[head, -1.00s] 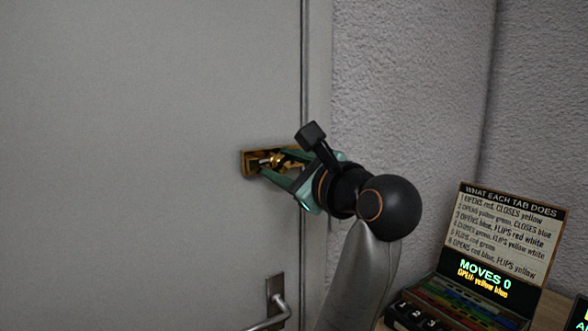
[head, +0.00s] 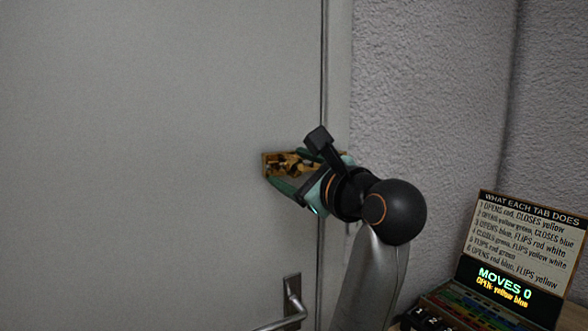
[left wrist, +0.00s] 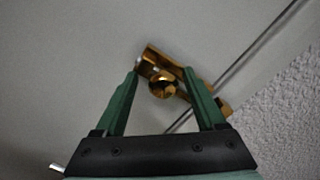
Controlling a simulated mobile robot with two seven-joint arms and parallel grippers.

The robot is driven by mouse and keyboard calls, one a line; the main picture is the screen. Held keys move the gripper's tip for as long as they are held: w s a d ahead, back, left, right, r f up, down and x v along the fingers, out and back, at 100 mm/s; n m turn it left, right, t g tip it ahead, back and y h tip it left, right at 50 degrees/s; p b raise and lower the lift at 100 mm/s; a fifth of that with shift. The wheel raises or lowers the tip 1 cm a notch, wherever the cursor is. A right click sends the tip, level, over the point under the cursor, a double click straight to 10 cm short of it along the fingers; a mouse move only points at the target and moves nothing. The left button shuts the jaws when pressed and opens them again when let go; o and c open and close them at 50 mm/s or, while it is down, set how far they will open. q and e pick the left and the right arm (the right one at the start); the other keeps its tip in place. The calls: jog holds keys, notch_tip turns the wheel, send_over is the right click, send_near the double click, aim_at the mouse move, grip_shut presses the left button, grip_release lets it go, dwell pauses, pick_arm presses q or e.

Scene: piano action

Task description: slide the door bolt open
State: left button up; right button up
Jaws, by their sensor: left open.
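The brass door bolt (head: 270,163) is mounted on the grey door (head: 150,160) near its right edge. It also shows in the left wrist view (left wrist: 152,58), where its brass parts reach across the dark door seam. My left gripper (head: 284,169) is at the bolt, with its green fingers open. In the left wrist view, the round brass knob (left wrist: 162,88) shows between the two fingertips (left wrist: 162,77), with a gap on each side. Whether a finger touches the bolt, I cannot tell. My gripper and wrist hide part of the bolt's right end in the head view. My right gripper is not in view.
A metal door handle (head: 291,303) sits below the bolt. A rough grey wall (head: 430,90) is right of the door frame. At lower right stand a sign (head: 525,245) reading "WHAT EACH TAB DOES" and a coloured box with numbered tabs (head: 430,320).

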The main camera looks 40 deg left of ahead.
pick_arm(q)
jog(key=shift+d, duration=0.1)
jog(key=b+v, duration=0.2)
jog(key=v, duration=1)
jog(key=shift+d, duration=0.2)
jog(key=shift+s, duration=0.1)
